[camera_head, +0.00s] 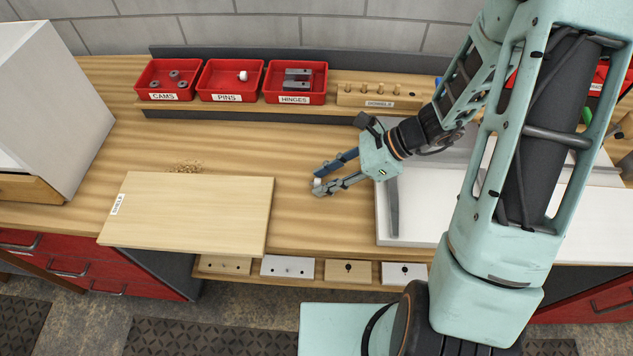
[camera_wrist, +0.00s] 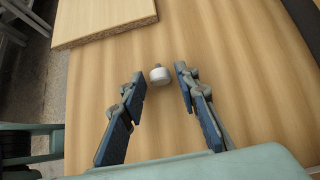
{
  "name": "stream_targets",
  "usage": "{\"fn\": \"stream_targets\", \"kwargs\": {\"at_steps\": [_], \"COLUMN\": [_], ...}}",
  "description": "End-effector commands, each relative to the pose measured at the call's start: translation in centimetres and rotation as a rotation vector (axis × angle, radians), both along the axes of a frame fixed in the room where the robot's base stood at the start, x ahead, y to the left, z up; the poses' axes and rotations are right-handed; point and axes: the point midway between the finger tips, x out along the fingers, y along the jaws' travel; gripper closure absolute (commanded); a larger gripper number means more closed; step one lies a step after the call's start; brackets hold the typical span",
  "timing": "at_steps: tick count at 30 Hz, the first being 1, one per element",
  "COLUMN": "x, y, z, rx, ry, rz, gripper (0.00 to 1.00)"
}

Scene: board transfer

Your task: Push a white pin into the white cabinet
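A white pin (camera_wrist: 160,76) with a grey tip is between my gripper's fingertips in the wrist view, with a gap to each finger. It also shows as a small pale piece (camera_head: 317,182) in the head view. It seems to be on the wooden bench. My gripper (camera_head: 320,180) is open and low over the bench, fingers pointing left; it also shows in the wrist view (camera_wrist: 159,82). A white cabinet-like box (camera_head: 60,95) stands at the far left. A white open carcass (camera_head: 425,228) lies at the right, partly hidden by my arm. Another white pin (camera_head: 243,75) is in the pins bin (camera_head: 227,97).
A wooden board (camera_head: 190,212) lies left of my gripper. The cams bin (camera_head: 163,97), hinges bin (camera_head: 294,99) and dowel block (camera_head: 378,104) line the back. Small drilled blocks (camera_head: 287,267) sit along the front. Bench between board and bins is mostly clear.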

Motion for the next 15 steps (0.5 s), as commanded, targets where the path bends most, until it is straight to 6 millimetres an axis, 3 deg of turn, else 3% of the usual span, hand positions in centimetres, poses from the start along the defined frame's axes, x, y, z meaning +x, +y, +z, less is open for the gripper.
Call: {"fn": "stream_targets", "kwargs": {"at_steps": [1, 8, 15], "x": [0.0, 0.0, 0.0], "y": [0.0, -0.02, -0.02], "z": [0.01, 0.01, 0.01], "rx": [0.0, 0.0, 0.0], "ry": [0.0, 0.0, 0.0], "rz": [0.0, 0.0, 0.0], "gripper": [0.73, 0.99, 1.0]}}
